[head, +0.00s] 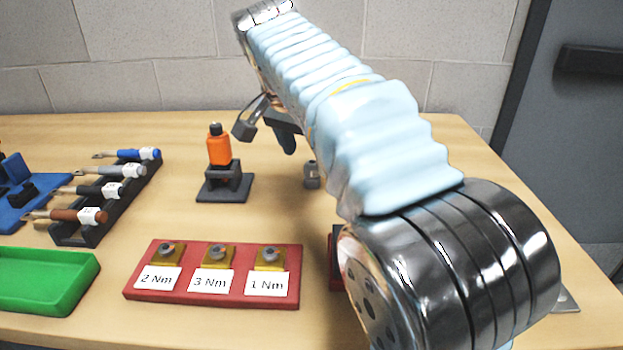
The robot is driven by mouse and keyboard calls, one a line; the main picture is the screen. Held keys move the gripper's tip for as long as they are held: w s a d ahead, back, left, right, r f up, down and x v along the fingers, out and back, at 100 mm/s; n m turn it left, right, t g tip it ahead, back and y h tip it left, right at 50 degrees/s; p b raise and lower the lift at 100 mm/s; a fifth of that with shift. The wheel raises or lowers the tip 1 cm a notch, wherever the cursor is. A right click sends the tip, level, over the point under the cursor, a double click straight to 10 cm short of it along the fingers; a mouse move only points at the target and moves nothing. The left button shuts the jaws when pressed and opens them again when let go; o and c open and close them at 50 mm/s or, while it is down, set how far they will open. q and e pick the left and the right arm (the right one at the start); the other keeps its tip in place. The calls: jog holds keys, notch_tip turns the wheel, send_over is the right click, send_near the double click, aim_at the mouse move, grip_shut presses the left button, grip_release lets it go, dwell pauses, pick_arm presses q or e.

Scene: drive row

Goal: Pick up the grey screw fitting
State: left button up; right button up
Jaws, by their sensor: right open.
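A small grey fitting (312,175) stands on the wooden table, partly covered by my right arm; it looks like the grey screw fitting. My right gripper (267,136) reaches in from the right, above the table, with its two dark fingers apart and nothing between them. It is up and to the left of the grey fitting, clear of it. My left gripper is not in view.
An orange bottle-shaped part (219,150) sits on a black stand (224,188) left of my right gripper. A red board (212,295) holds labelled screws in front. A tool rack (110,205), green tray (45,283) and blue holder (15,190) are at left.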

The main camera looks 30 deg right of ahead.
aim_at(312, 180)
jog(key=x, duration=0.5)
jog(key=shift+f, duration=0.25)
jog(key=shift+c, duration=0.4)
jog(key=c, duration=1.1)
